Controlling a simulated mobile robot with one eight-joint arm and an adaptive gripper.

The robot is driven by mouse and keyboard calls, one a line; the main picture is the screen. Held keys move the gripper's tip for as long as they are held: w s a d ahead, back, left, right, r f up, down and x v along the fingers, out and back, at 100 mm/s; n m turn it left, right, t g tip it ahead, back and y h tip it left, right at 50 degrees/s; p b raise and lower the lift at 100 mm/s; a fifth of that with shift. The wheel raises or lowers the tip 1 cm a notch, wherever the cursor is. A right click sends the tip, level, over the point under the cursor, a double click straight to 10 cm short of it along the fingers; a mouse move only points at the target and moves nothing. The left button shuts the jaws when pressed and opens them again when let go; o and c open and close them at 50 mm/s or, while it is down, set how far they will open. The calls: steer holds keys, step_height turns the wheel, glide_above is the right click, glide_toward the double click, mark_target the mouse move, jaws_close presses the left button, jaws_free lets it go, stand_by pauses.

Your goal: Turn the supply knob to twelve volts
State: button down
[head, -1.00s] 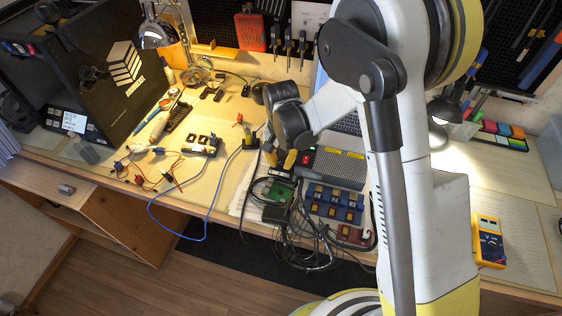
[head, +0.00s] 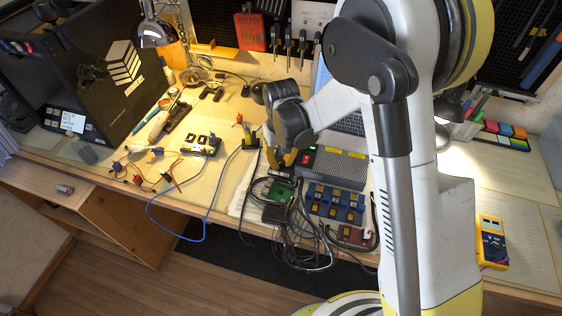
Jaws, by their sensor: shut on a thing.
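The grey power supply (head: 342,168) sits on the workbench, with a red lit switch (head: 306,160) on its top left. My gripper (head: 287,166) is at the left end of the supply, beside the red switch, pointing down. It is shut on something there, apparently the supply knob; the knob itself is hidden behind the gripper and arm. The knob's setting cannot be read.
A blue terminal block (head: 334,203) and a green circuit board (head: 281,192) with tangled black cables lie in front of the supply. A yellow multimeter (head: 492,243) lies at the right front edge. A laptop (head: 345,124) stands behind.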

stand_by(0.4)
steer(key=c, duration=1.5)
jaws_free()
